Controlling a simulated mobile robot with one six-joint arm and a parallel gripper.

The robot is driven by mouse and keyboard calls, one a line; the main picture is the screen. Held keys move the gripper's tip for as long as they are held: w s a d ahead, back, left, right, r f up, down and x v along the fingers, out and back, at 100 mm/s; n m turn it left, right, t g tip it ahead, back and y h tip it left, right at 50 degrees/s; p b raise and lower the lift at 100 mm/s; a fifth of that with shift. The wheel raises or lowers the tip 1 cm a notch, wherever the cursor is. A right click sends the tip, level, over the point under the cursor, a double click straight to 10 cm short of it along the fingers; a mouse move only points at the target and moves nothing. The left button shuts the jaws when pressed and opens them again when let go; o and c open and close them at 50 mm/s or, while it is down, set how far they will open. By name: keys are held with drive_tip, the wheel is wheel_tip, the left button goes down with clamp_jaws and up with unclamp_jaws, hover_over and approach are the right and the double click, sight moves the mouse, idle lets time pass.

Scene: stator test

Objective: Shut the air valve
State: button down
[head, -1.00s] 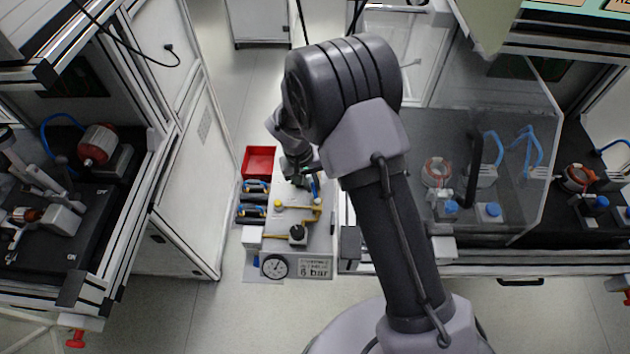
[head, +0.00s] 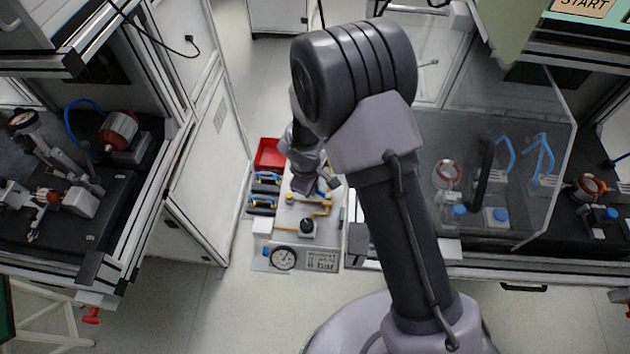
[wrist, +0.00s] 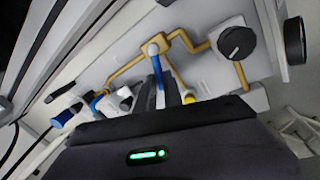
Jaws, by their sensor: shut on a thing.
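The air valve's blue lever (wrist: 157,66) shows in the wrist view, with a pale round end at the yellow pipe (wrist: 128,70). It points from the pipe toward my gripper (wrist: 166,92), whose dark fingers are shut on its lower end. The fingers hide that end of the lever. In the head view my gripper (head: 326,184) is low over the grey air panel (head: 292,225), at the upper part of the yellow piping. My wrist and arm partly cover the valve there.
A black knob (wrist: 237,43) sits on the panel right of the valve in the wrist view. A pressure gauge (head: 283,258) is at the panel's front. Blue-handled items and a red bin (head: 270,153) lie left. Benches (head: 150,240) stand on both sides.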

drive_tip(key=shift+s+n+y+p, duration=0.2)
drive_tip(key=shift+s+n+p, duration=0.2)
drive_tip(key=shift+n, duration=0.65)
drive_tip(key=shift+s+n+y+p, duration=0.25)
drive_tip(key=shift+s+n, duration=0.15)
drive_tip(key=shift+n, duration=0.65)
drive_tip(key=c, duration=1.5)
unclamp_jaws()
drive_tip(key=s+r+p, duration=0.1)
drive_tip(key=r+p, duration=0.1)
drive_tip(key=r, duration=0.3)
drive_tip(key=s+r+p, duration=0.1)
drive_tip(key=r+p, duration=0.2)
drive_tip(key=r, duration=0.3)
drive_tip(key=s+r+p, duration=0.1)
drive_tip(key=r+p, duration=0.2)
drive_tip(key=r, duration=0.3)
drive_tip(key=shift+s+a, duration=0.1)
drive_tip(key=shift+s, duration=0.15)
